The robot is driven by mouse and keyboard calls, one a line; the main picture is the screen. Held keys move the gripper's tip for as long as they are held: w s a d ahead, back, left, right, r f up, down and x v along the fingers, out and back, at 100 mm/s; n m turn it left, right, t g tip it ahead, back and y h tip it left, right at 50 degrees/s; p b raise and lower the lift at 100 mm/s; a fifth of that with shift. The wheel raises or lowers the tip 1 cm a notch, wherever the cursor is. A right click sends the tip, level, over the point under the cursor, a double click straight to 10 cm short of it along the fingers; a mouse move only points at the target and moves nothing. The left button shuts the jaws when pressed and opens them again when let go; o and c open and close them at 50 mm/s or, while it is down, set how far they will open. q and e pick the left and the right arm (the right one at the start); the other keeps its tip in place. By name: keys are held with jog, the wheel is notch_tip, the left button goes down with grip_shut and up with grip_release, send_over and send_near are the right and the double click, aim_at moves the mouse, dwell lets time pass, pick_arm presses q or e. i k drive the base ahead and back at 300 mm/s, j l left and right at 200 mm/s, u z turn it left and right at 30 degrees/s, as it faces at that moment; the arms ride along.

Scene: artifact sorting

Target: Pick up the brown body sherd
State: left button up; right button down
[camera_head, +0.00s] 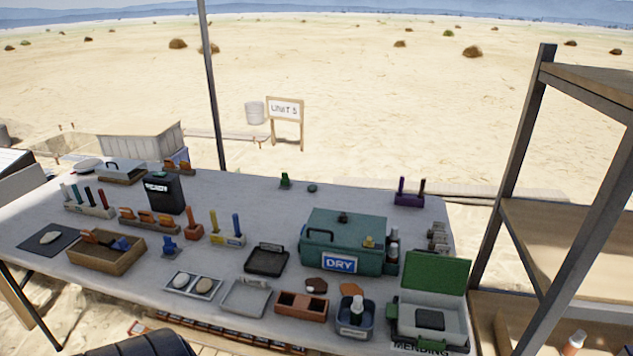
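Two brown sherd-like pieces lie flat on the table in front of the teal box marked DRY (341,264). The left one (316,287) is brown with a dark patch; the right one (351,289) is reddish brown. A tan rounded piece (204,286) lies in the right compartment of a pale two-part tray, beside a whitish piece (181,281) in the left compartment. I cannot tell which of these is the brown body sherd. Neither of my grippers shows in the head view.
In front of the sherds stand a brown two-compartment box (301,309) and a blue-grey tub with a bottle (355,324). An open green-lidded case (435,274) is at right. A black tray (266,260) lies left. A shelf rack (512,165) rises beyond the table's right end.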

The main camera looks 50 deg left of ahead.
aim_at(318, 285)
jog(key=u, duration=1.55)
